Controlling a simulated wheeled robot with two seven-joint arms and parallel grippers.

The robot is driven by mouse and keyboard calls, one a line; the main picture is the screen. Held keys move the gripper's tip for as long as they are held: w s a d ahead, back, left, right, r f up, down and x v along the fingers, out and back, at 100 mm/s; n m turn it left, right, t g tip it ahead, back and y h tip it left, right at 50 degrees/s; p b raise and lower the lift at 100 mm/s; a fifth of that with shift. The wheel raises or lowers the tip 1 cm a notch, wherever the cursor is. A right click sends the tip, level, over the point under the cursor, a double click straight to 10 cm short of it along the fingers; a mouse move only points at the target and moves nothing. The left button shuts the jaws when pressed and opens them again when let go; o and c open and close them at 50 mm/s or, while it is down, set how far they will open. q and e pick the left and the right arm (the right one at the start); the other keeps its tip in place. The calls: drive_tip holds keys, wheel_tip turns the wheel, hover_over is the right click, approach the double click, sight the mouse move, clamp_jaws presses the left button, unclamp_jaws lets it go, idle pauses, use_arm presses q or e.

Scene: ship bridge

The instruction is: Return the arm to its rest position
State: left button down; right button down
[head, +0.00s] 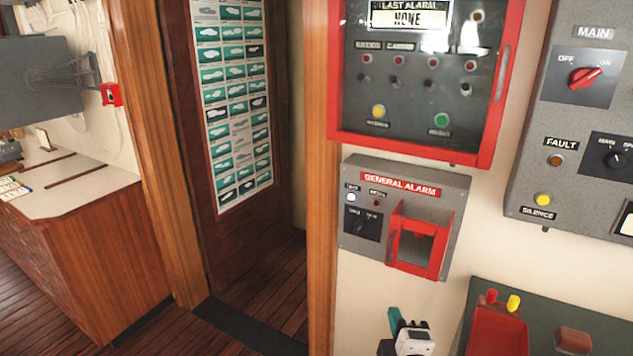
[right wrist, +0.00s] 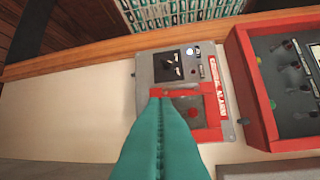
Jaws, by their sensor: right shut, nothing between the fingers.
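My right gripper (head: 395,318) shows at the bottom of the head view, below the general alarm box (head: 362,178) and apart from it. Its teal fingers (right wrist: 157,100) are shut together with nothing between them in the right wrist view, where they cover part of the same box (right wrist: 146,75). The box is grey, with a small black switch (head: 362,222), a lit white lamp (head: 351,197) and a red frame (head: 447,245) at its lower right. A red button (right wrist: 193,112) shows inside the frame in the right wrist view. My left gripper is out of view.
A red-framed alarm panel (head: 335,100) hangs above the box. A grey panel with a red MAIN switch (head: 585,77) is at the right. A dark green panel with a red tray (head: 497,330) stands at lower right. A wooden post (head: 322,200) and a doorway are at the left.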

drive_tip(key=s+d+f+m+g+y, duration=0.1)
drive_tip(key=s+f+m+g, duration=0.7)
drive_tip(key=s, duration=0.4)
drive_tip(key=s+d+f+m+g+y, duration=0.1)
drive_tip(key=s+f+m+g, duration=0.45)
drive_tip(key=s+f, duration=0.6)
wheel_tip(320, 180, down, 23)
drive_tip(key=s, duration=0.3)
drive_tip(key=s+d+f+g, duration=0.2)
drive_tip(key=s+d+f, duration=0.1)
drive_tip(key=s+f, duration=1.3)
drive_tip(key=shift+d+h, duration=0.15)
drive_tip(key=shift+h, duration=0.15)
drive_tip(key=shift+n, duration=0.25)
